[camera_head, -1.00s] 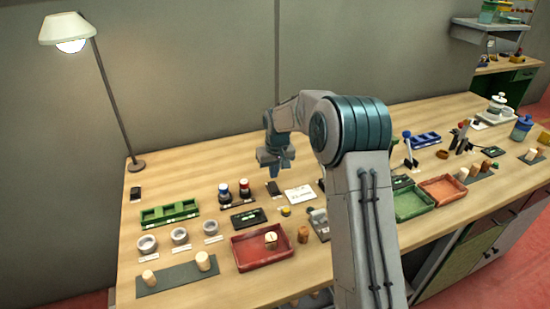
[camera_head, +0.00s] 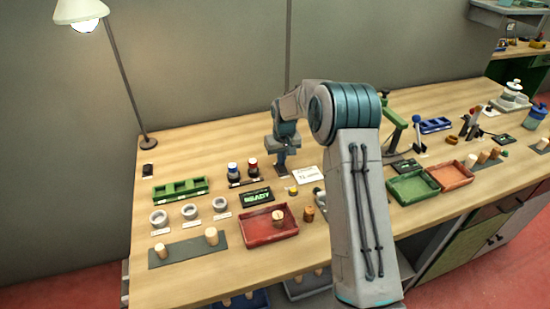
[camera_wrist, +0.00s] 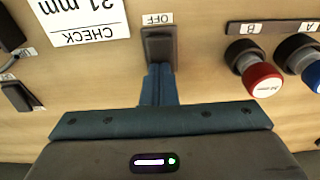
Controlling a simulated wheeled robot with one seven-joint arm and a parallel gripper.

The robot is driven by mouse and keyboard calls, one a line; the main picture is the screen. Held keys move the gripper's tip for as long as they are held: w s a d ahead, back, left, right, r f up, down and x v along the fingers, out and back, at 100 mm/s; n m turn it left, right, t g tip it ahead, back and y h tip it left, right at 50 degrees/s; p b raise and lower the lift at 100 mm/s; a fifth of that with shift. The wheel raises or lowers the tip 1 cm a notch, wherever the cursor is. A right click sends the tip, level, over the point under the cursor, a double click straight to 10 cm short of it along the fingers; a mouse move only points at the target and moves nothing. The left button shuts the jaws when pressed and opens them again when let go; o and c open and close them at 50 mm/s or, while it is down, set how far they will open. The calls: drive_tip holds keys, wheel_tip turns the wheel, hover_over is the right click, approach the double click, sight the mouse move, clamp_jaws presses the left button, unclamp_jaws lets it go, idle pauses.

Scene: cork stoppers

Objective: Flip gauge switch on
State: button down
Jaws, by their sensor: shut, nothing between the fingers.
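The gauge switch (camera_wrist: 158,45) is a small dark block in the wrist view, with a label reading OFF at its upper edge. My gripper (camera_wrist: 158,85) is shut and empty, its blue fingertips right at the switch's lower edge. Whether they touch it I cannot tell. In the head view my gripper (camera_head: 281,171) is low over the table, and the switch is mostly hidden by it. A dark display (camera_head: 256,195) beside it is lit with green READY text.
A white card (camera_head: 307,175) lies right of my gripper. A lamp (camera_head: 147,140) stands at the back left.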

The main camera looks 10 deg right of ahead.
sight(284, 170)
drive_tip(key=shift+a+f, duration=0.2)
drive_tip(key=shift+a, duration=0.05)
drive_tip(key=shift+s+d+f, duration=0.1)
drive_tip(key=shift+s+d, duration=0.15)
drive_tip(key=shift+s, duration=0.05)
drive_tip(key=shift+s+d+b, duration=0.2)
drive_tip(key=shift+s+b, duration=0.2)
drive_tip(key=shift+s, duration=0.25)
wheel_tip(284, 170, up, 14)
drive_tip(key=s, duration=0.2)
drive_tip(key=shift+d, duration=0.2)
drive_tip(key=shift+w, duration=0.1)
drive_tip(key=shift+w+a+r+t+p, duration=0.1)
drive_tip(key=shift+w+r+t+p, duration=0.2)
drive_tip(key=shift+w, duration=0.15)
drive_tip(key=shift+f, duration=0.1)
